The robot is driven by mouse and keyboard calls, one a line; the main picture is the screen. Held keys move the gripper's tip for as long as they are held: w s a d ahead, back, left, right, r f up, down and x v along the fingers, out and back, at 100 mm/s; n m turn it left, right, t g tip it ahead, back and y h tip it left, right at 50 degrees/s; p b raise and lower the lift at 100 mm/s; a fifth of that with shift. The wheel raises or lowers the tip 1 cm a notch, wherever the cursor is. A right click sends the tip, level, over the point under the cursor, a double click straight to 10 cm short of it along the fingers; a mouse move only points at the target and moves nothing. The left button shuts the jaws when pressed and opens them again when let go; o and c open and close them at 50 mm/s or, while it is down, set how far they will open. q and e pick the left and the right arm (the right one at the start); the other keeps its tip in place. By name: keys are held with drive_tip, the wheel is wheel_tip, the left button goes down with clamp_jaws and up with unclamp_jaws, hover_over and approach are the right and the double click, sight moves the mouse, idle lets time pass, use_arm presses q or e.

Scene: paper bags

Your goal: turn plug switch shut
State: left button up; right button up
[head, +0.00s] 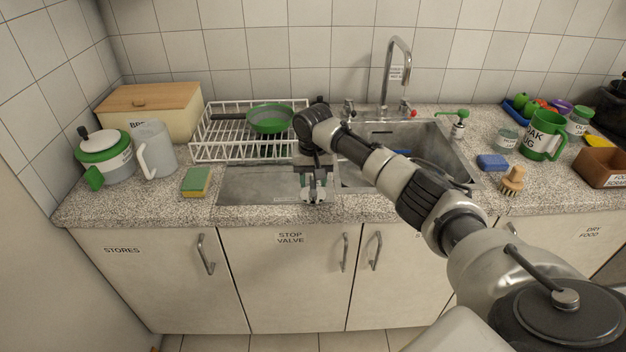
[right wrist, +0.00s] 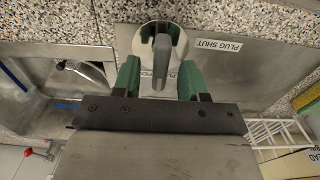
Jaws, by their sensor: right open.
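The plug switch (right wrist: 161,48) shows in the right wrist view as a round metal disc with a grey lever, set at the counter's front edge. The lever runs straight down the picture. A label reading "PLUG SHUT" (right wrist: 222,48) lies to its right; a second label behind the lever is partly covered. My right gripper (right wrist: 160,72) is open, with one green finger on each side of the lever's lower end and gaps on both sides. In the head view my right gripper (head: 314,190) points down at the front of the sink unit, largely hiding the switch. My left gripper is not in view.
The sink basin (head: 440,172) and its tap (head: 392,75) are right of the gripper. A white dish rack (head: 205,150) with a green pan (head: 270,118) stands behind left. A sponge (head: 196,182) lies left. Cupboard doors are below the counter.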

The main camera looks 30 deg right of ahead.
drive_tip(key=shift+f, duration=0.55)
clamp_jaws()
